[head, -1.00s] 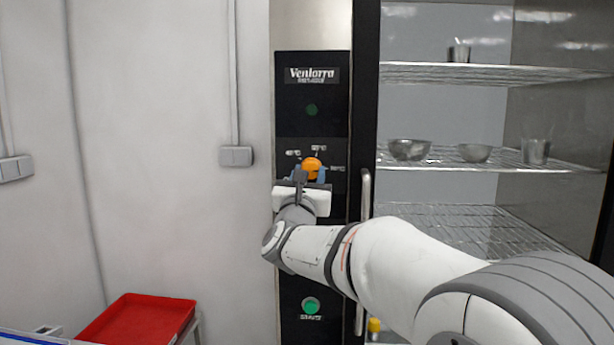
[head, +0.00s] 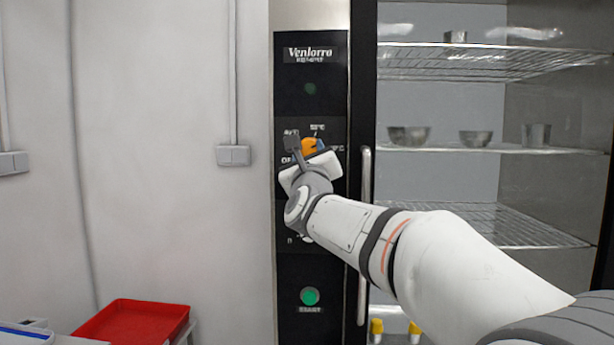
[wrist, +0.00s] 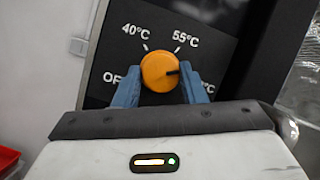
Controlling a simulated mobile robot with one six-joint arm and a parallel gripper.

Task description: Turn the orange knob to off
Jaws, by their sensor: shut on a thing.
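The orange knob (head: 309,144) is on the black control panel (head: 288,105); it also shows in the wrist view (wrist: 157,70). Its dark pointer mark is on its right side, toward the gap between 55°C and the partly hidden right-hand °C label. The OFF label (wrist: 113,77) is left of the knob, half covered by a finger. My gripper (wrist: 159,76) is shut on the knob, with one blue finger on each side of it. In the head view my gripper (head: 311,151) is tilted and its wrist hides part of the panel below.
A glass-doored cabinet with wire shelves (head: 470,150) and a vertical handle (head: 364,200) stands right of the panel. A green button (head: 310,296) is lower on the panel. A red tray (head: 135,320) is at lower left.

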